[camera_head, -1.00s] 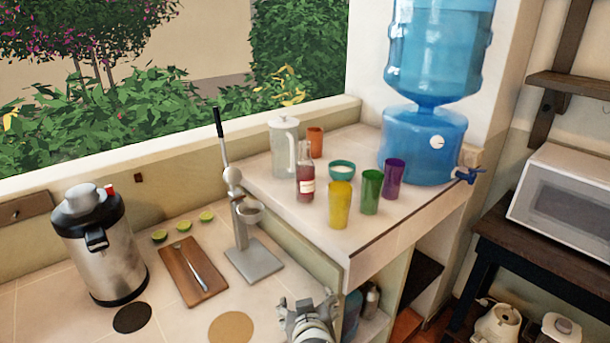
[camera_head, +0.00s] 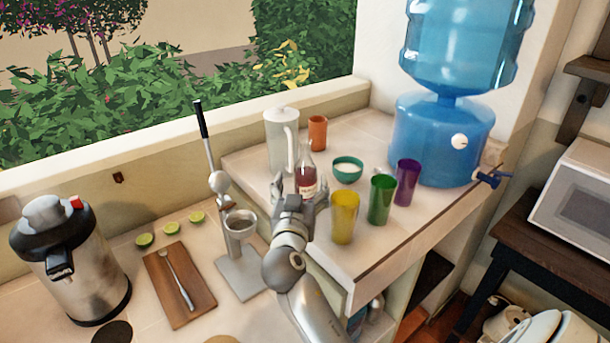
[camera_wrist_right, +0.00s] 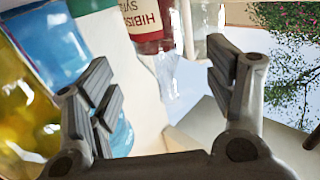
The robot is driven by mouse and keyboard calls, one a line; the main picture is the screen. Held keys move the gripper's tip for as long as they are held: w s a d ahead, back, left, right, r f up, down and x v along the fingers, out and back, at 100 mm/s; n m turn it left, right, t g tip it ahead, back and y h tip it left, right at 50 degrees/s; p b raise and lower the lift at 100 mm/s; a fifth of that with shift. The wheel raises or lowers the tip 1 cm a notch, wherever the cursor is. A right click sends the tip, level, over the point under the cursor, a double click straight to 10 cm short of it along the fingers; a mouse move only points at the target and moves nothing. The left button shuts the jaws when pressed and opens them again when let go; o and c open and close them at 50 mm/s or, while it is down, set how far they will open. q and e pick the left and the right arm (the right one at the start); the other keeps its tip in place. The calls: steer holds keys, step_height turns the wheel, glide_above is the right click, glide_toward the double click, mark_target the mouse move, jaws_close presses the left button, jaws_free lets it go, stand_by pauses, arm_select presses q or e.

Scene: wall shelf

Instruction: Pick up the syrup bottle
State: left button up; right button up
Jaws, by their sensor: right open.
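The syrup bottle (camera_head: 307,176) is clear glass with red syrup and a pale label. It stands upright on the raised counter in the head view, partly hidden behind my right gripper (camera_head: 299,192). In the right wrist view the bottle (camera_wrist_right: 150,22) appears upside down at the top, its label partly reading "HIBIS". It lies beyond the open fingers of my right gripper (camera_wrist_right: 165,95), and nothing is between the fingertips. I cannot tell exactly how far the fingers are from the glass. My left gripper is not in view.
A yellow cup (camera_head: 343,217), green cup (camera_head: 381,200) and purple cup (camera_head: 406,182) stand right of the bottle. A citrus press (camera_head: 238,275) stands on the lower counter at left.

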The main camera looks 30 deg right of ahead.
mark_target(304, 177)
steer(key=shift+x, duration=0.75)
steer(key=shift+w+d+f, duration=0.1)
steer(key=shift+w+d, duration=0.1)
steer(key=shift+d, duration=0.05)
steer(key=shift+p+x, duration=1)
steer(key=shift+p, duration=0.05)
steer(key=shift+f+p+x, duration=0.2)
steer(key=shift+p+x, duration=0.25)
steer(key=shift+x, duration=0.8)
steer(key=shift+w+d+f, duration=0.1)
steer(key=shift+w+d, duration=0.2)
steer(key=shift+c, duration=0.8)
steer(key=c, duration=1.3)
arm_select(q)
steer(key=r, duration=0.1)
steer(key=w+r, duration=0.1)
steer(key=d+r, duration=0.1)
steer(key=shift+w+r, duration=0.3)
